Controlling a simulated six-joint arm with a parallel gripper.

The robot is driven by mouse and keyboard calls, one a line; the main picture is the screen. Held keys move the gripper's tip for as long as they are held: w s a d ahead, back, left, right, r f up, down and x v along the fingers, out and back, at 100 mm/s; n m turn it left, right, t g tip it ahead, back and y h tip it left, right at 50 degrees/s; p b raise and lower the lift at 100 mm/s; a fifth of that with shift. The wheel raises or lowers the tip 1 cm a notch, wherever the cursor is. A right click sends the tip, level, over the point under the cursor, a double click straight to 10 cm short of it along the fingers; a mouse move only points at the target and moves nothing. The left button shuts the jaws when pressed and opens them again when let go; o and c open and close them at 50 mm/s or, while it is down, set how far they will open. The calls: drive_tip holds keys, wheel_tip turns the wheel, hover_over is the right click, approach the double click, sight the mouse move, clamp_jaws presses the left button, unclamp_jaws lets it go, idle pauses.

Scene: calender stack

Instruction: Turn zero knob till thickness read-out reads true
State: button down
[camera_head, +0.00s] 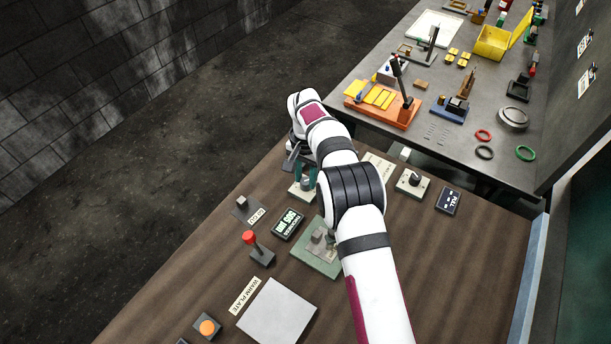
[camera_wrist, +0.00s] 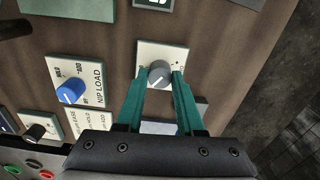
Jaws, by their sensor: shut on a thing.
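The grey round zero knob (camera_wrist: 159,73) sits on a cream plate (camera_wrist: 178,52) in the wrist view. My gripper (camera_wrist: 159,79) has its two teal fingers on either side of the knob, shut on it. In the head view my gripper (camera_head: 305,176) is over the cream plate (camera_head: 297,193), and my arm hides much of it. A dark read-out with green characters (camera_head: 288,224), likely the thickness read-out, lies just nearer the camera. Its characters are too small to read surely. In the wrist view only the edge of a dark display (camera_wrist: 153,3) shows at the top.
A blue NIP LOAD knob (camera_wrist: 70,92) is left of the gripper in the wrist view. A red-topped lever (camera_head: 255,247), a green-based fixture (camera_head: 312,258), an orange button (camera_head: 207,327) and a pale plate (camera_head: 277,312) share the brown bench. A grey table (camera_head: 450,70) stands behind.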

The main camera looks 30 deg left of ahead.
sight(306, 180)
drive_tip(key=shift+n, duration=1.9)
drive_tip(key=c, duration=0.5)
unclamp_jaws()
drive_tip(key=shift+c, duration=0.2)
wheel_tip(306, 180, up, 16)
drive_tip(key=shift+f, duration=0.1)
